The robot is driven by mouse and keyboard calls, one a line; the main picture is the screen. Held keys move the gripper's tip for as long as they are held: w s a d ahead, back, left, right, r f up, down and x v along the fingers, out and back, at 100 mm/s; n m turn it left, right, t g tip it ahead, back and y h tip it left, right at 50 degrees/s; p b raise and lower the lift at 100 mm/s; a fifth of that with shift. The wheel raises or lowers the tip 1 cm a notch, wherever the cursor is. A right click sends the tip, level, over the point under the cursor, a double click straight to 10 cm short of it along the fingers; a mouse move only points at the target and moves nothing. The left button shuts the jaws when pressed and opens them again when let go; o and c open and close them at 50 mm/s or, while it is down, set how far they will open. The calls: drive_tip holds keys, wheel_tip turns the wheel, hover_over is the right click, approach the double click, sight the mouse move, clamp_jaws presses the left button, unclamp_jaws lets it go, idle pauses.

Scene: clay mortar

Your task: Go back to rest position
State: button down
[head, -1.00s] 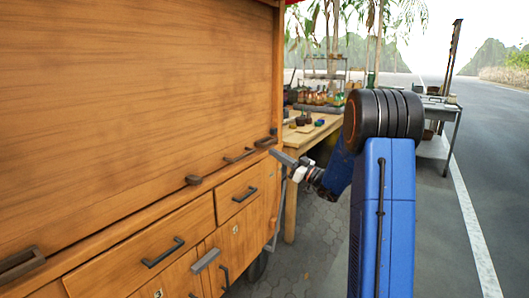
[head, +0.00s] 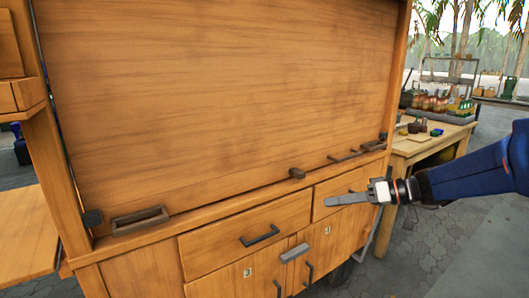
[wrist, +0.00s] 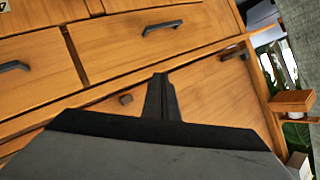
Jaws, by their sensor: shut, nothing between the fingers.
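My gripper (head: 328,199) reaches in from the right side of the head view on my blue arm. Its fingers are shut together with nothing between them, and they point left. In the head view it appears in front of the right drawer (head: 327,184) of the wooden cabinet (head: 200,110). In the wrist view my gripper's dark fingers (wrist: 161,78) are closed side by side against the cabinet front (wrist: 215,90). I cannot tell how far they are from the wood.
The cabinet has dark drawer handles (head: 260,236) and a ledge with a small wooden tray (head: 140,219). A wooden side shelf (head: 28,232) is at left. A table (head: 425,146) with bottles (head: 435,103) stands behind at right. Paved ground (head: 415,255) is open at lower right.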

drive_tip(key=s+f+m+g+h, duration=0.1)
drive_tip(key=s+f+h, duration=0.2)
drive_tip(key=s, duration=0.6)
drive_tip(key=s+f+m+g+h, duration=0.2)
drive_tip(key=s+f+h, duration=0.15)
drive_tip(key=s, duration=0.45)
drive_tip(key=s+d+f+m+t+h, duration=0.2)
drive_tip(key=s+d+m+h, duration=0.1)
drive_tip(key=s+d+h, duration=0.3)
drive_tip(key=s+d, duration=0.2)
drive_tip(key=s, duration=0.1)
drive_tip(key=shift+s+d+f+m+t, duration=0.25)
drive_tip(key=shift+d+f+m+t, duration=0.05)
drive_tip(key=shift+d+f+m, duration=0.1)
